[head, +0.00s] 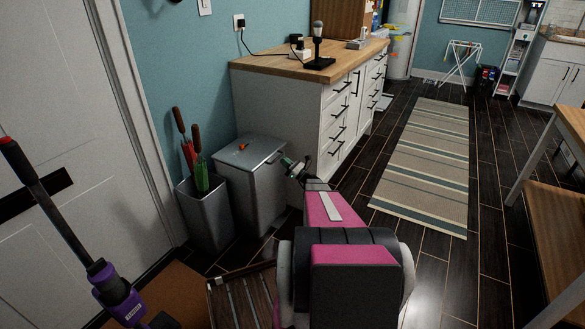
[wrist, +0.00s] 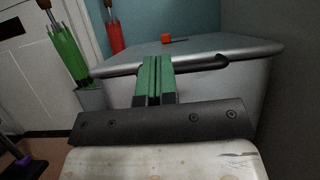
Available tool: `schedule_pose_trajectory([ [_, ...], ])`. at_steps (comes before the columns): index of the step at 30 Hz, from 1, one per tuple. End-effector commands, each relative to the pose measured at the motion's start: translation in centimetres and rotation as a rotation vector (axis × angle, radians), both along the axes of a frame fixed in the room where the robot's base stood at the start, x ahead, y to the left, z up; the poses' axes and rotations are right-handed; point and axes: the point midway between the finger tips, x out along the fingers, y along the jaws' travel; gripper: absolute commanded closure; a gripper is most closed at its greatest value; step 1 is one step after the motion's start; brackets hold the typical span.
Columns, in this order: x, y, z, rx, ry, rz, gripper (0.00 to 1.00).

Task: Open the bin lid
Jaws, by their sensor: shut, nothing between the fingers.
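The grey metal bin (head: 252,195) stands against the wall beside the wooden-topped cabinet. Its lid (head: 258,152) lies flat and looks closed, and it also shows in the wrist view (wrist: 235,45). A small orange object (head: 243,147) is on top of the lid. My gripper (head: 287,161) is at the lid's right front edge in the head view. In the wrist view its green fingers (wrist: 155,62) are shut together with nothing between them. They overlap the lid's front edge near a dark lip; whether they touch it is unclear.
A narrow grey holder (head: 205,218) with red and green umbrellas (head: 202,172) stands left of the bin. The white cabinet (head: 335,115) is close on the right. A purple stick vacuum (head: 105,280) is at front left. Dark floor and a striped rug (head: 425,165) lie open to the right.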

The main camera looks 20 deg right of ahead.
Motion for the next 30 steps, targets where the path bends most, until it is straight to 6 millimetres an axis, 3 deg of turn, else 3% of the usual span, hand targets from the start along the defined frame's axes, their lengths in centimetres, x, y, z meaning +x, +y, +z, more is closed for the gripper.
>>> schedule_pose_trajectory([
  [22,0.4,0.4,4.9,-0.09,0.114,0.0,1.0],
  [30,0.6,0.5,5.0,-0.096,0.124,0.0,1.0],
])
